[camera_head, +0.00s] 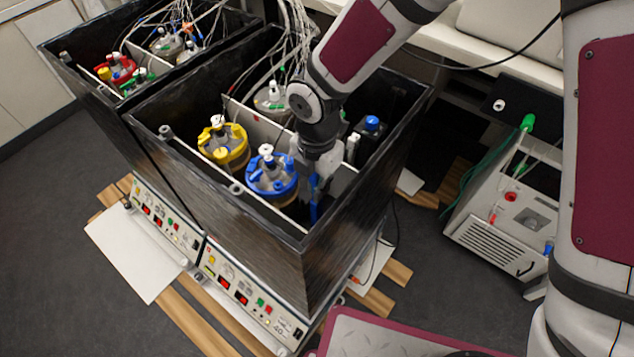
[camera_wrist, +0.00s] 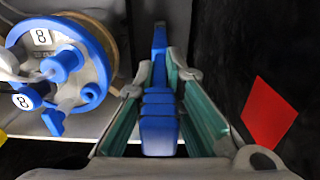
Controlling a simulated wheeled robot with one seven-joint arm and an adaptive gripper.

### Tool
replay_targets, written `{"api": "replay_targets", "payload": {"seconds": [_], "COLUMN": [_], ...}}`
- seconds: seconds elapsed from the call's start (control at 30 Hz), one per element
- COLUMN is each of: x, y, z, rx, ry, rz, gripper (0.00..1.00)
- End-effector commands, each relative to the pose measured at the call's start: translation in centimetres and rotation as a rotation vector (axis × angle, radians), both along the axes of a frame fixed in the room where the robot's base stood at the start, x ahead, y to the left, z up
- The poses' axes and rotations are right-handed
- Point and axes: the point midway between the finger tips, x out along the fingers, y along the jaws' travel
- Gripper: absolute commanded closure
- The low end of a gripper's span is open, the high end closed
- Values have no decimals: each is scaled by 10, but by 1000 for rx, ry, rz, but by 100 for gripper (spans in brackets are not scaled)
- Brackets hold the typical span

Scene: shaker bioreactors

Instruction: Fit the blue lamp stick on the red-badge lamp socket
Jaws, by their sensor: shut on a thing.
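My gripper (camera_head: 316,168) is inside the near black box, at its right part, to the right of the blue-capped vessel. It is shut on the blue lamp stick (camera_head: 314,210), which hangs downward from it. In the wrist view the blue lamp stick (camera_wrist: 158,115) lies between the two green-padded fingers (camera_wrist: 160,85). A red badge (camera_wrist: 268,112) is on the dark box wall to the right of the fingers. I cannot make out the lamp socket itself; the gripper and stick may cover it.
The blue-capped vessel (camera_head: 271,176), marked 8 in the wrist view (camera_wrist: 62,62), stands close left of my gripper. A yellow-capped vessel (camera_head: 223,143) and a blue-capped bottle (camera_head: 371,126) stand in the same box. The box's dark rim (camera_head: 300,240) surrounds them. Cables hang behind.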

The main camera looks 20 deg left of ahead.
Motion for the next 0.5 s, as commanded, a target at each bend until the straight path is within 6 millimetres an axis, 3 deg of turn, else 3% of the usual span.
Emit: {"api": "replay_targets", "payload": {"seconds": [0.5], "x": [0], "y": [0], "z": [-7], "rx": [0], "ry": [0], "rz": [1], "gripper": [100]}}
